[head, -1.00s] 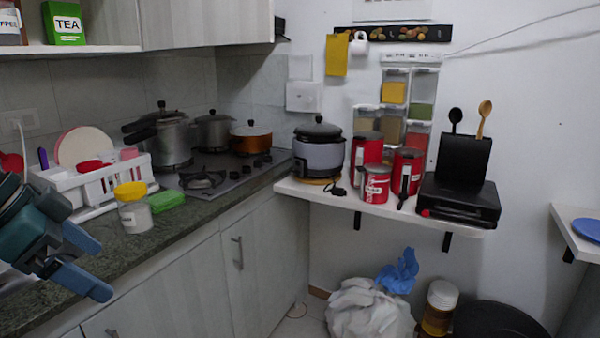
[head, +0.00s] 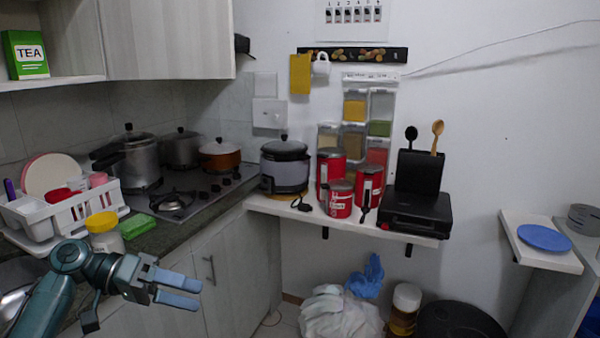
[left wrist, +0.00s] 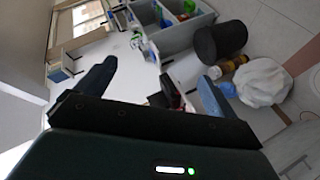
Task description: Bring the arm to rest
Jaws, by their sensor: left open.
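My left gripper (head: 179,289) is at the lower left of the head view, in front of the counter's cabinet doors. Its two blue fingers point right, apart, with nothing between them. In the left wrist view the fingers (left wrist: 148,88) are spread wide with only the room beyond between them. The spice dispensers (head: 381,104) hang on the wall above the shelf, well away from the gripper. My right gripper is not in view.
The counter (head: 165,236) holds a white dish rack (head: 62,217) and a yellow-lidded jar (head: 104,235) close to my left arm. A wall shelf (head: 284,210) carries a rice cooker (head: 284,170), red canisters and a black grill (head: 416,213). A white bag (head: 340,313) lies on the floor.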

